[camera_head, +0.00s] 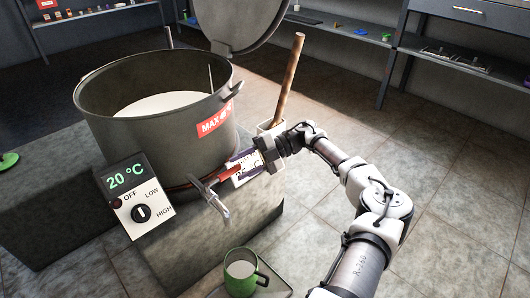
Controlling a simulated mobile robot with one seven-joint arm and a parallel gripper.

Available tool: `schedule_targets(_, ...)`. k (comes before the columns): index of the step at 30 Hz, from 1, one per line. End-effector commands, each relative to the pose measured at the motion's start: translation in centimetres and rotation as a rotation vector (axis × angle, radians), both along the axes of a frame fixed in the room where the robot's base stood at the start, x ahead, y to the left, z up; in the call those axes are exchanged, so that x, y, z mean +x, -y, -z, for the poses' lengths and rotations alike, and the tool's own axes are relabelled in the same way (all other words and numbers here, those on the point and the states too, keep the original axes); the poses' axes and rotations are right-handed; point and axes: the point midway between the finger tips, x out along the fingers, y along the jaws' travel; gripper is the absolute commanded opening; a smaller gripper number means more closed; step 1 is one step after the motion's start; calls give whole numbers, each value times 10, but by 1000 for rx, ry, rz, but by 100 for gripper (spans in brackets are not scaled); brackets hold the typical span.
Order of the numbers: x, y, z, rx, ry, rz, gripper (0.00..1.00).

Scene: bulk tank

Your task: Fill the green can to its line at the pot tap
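The large grey pot (165,125) stands on a stone block and has pale liquid inside. Its metal tap (217,204) juts out at the lower front, with a red lever (229,171) beside it. The green can (240,282) stands upright below the tap spout, its handle to the right. A pale surface shows inside the can; I cannot make out its line or the level. I see no clear stream between spout and can. My gripper (240,168) is at the red lever, reaching in from the right. Whether its fingers are closed on the lever is unclear.
A control box (136,196) reads 20 °C, with an OFF, LOW, HIGH knob. A dark tray (277,284) lies under the can. A white container (268,127) with a wooden handle (289,80) stands behind my gripper. Floor at right is clear; shelves (350,32) line the back.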

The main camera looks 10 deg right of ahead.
Motion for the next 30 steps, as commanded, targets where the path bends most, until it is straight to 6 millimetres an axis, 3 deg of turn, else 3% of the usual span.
schedule_targets(6,13,40,-10,-1,-1,3,40)
schedule_targets(12,22,66,-15,0,-1,2,40)
schedule_targets(21,28,86,-20,0,0,-1,40)
schedule_targets(30,29,89,-21,1,0,-2,40)
